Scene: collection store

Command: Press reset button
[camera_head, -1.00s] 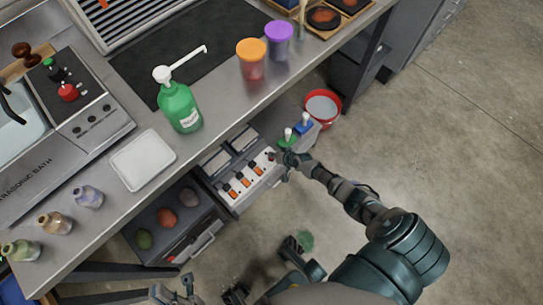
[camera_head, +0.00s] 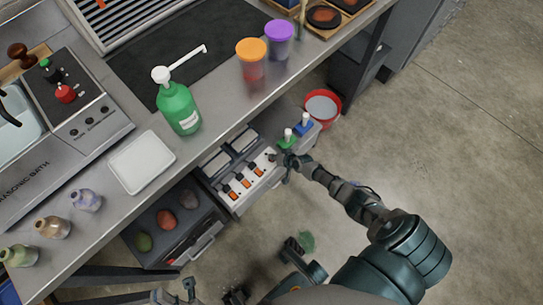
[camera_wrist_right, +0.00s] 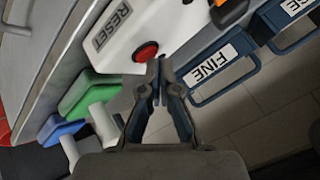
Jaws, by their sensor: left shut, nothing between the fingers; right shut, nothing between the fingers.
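The red reset button (camera_wrist_right: 146,51) sits on a white panel (camera_wrist_right: 128,32) beside a label reading RESET in the right wrist view. My right gripper (camera_wrist_right: 157,68) is shut, with its fingertips right at the button's edge; I cannot tell whether they touch it. In the head view my right gripper (camera_head: 281,157) is at the right end of the control box (camera_head: 243,181) with orange switches, and it hides the button there. My left gripper (camera_head: 188,287) is shut and empty at the bottom edge of the head view, away from the box.
Green (camera_wrist_right: 88,94) and blue (camera_wrist_right: 58,130) blocks with white handles lie close to my right gripper. The counter edge (camera_head: 225,117) overhangs the box. A red bucket (camera_head: 322,107) stands nearby.

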